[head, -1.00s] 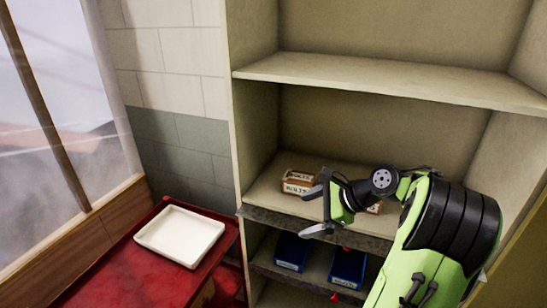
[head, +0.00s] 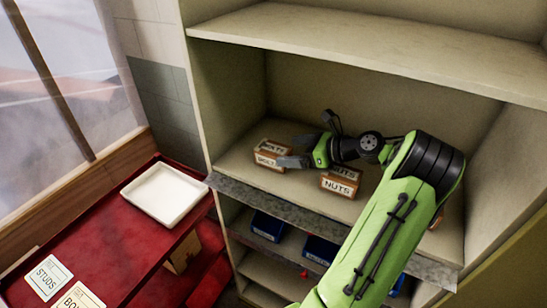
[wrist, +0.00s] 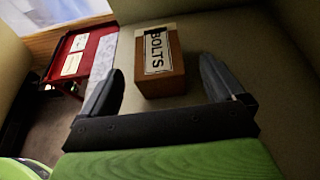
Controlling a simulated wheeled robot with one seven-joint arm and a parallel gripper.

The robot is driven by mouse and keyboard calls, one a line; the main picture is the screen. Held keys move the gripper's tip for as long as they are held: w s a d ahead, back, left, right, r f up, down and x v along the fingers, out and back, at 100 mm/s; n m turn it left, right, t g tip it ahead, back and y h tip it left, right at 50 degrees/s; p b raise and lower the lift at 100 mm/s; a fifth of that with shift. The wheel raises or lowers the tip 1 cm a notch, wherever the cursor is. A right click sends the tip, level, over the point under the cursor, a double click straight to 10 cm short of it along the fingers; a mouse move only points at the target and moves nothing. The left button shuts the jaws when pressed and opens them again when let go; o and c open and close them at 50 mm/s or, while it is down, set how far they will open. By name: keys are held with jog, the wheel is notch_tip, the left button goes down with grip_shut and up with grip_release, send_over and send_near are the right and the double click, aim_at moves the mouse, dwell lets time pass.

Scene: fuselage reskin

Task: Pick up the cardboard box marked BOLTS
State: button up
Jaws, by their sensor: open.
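The cardboard box marked BOLTS (head: 269,156) stands on the middle shelf at the left, brown with white labels. In the wrist view the BOLTS box (wrist: 158,62) is ahead of my gripper, its lettering turned sideways. My gripper (head: 308,142) is open over the same shelf, just right of the box. In the wrist view the fingers of my gripper (wrist: 165,82) are spread, with the near end of the box roughly between their tips. I cannot tell whether a finger touches the box.
A box marked NUTS (head: 340,181) stands on the same shelf to the right, below my wrist. Blue bins (head: 267,227) sit on the shelf below. A red bench (head: 110,225) at left holds a white tray (head: 164,194) and label cards (head: 48,277). Another shelf (head: 380,45) runs overhead.

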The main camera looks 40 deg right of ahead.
aim_at(279, 150)
jog(key=x, duration=0.6)
jog(key=shift+w+a+f, duration=0.1)
jog(key=shift+w+a, duration=0.05)
jog(key=shift+w, duration=0.1)
jog(key=shift+s, duration=0.15)
jog(key=shift+c, duration=1.8)
jog(key=c, duration=1.1)
jog(key=shift+o, duration=0.2)
jog(key=shift+r, duration=0.25)
notch_tip(279, 150, up, 12)
jog(key=p, duration=0.3)
jog(key=s+a+b, duration=0.2)
jog(key=s+a, duration=0.9)
jog(key=s, duration=0.5)
jog(key=shift+s+a+f, duration=0.2)
jog(key=shift+s+f, duration=0.05)
jog(key=shift+f, duration=0.15)
